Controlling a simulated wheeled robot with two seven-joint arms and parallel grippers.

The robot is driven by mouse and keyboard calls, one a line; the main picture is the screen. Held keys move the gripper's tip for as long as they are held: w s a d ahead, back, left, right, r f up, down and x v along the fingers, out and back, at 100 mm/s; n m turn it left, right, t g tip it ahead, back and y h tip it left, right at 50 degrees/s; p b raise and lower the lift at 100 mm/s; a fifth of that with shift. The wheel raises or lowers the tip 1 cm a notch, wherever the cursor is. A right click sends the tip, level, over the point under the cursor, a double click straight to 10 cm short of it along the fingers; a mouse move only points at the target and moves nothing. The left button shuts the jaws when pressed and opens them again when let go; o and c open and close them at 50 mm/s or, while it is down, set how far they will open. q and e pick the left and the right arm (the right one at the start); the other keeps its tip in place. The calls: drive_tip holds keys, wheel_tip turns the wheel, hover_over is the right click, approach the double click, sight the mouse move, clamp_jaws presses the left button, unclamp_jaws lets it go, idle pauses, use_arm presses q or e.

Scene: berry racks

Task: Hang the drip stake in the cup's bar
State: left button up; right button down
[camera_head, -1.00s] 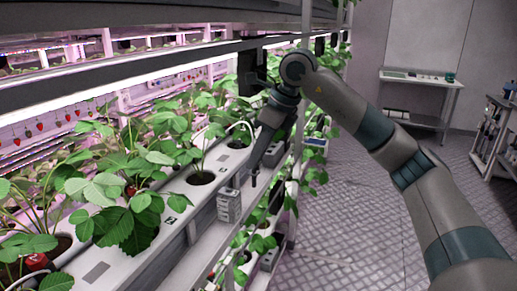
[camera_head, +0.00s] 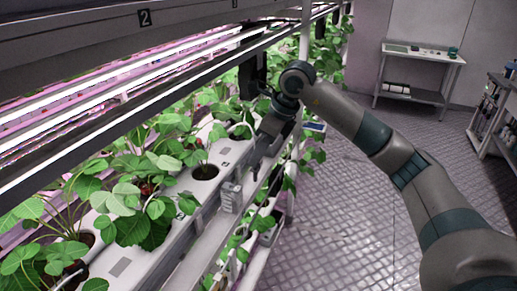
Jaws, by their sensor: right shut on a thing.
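My right gripper (camera_head: 257,168) points down and left beside the white gutter. It is shut on a thin piece, likely the drip stake, which is too small and dark to make out clearly. A white tube (camera_head: 241,127) curves by the plants just left of the gripper. A small grey box-like holder (camera_head: 230,197), possibly the cup, sits on the gutter's outer side, left of and below the fingertips. I cannot make out its bar. The gripper looks apart from it. My left gripper is not in view.
The white gutter (camera_head: 122,268) carries strawberry plants in round holes (camera_head: 205,172). Lit shelf bars run above it at the left. A lower row with plants and another grey box (camera_head: 268,231) lies under the gripper. The aisle floor (camera_head: 350,220) is clear; a table (camera_head: 420,55) stands behind.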

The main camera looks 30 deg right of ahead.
drive_tip(key=shift+w+a, duration=0.15)
idle(0.3)
drive_tip(key=w+a+f+b, duration=0.1)
drive_tip(key=w+a+f, duration=0.3)
drive_tip(key=w, duration=0.2)
drive_tip(key=shift+a, duration=0.4)
idle(0.6)
drive_tip(key=shift+f, duration=0.1)
drive_tip(key=shift+f+b, duration=0.2)
drive_tip(key=shift+b, duration=0.25)
idle(1.8)
drive_tip(key=shift+f+b, duration=0.35)
drive_tip(key=shift+b, duration=0.05)
idle(0.4)
idle(0.5)
drive_tip(key=shift+f+b, duration=0.95)
drive_tip(key=shift+f, duration=0.25)
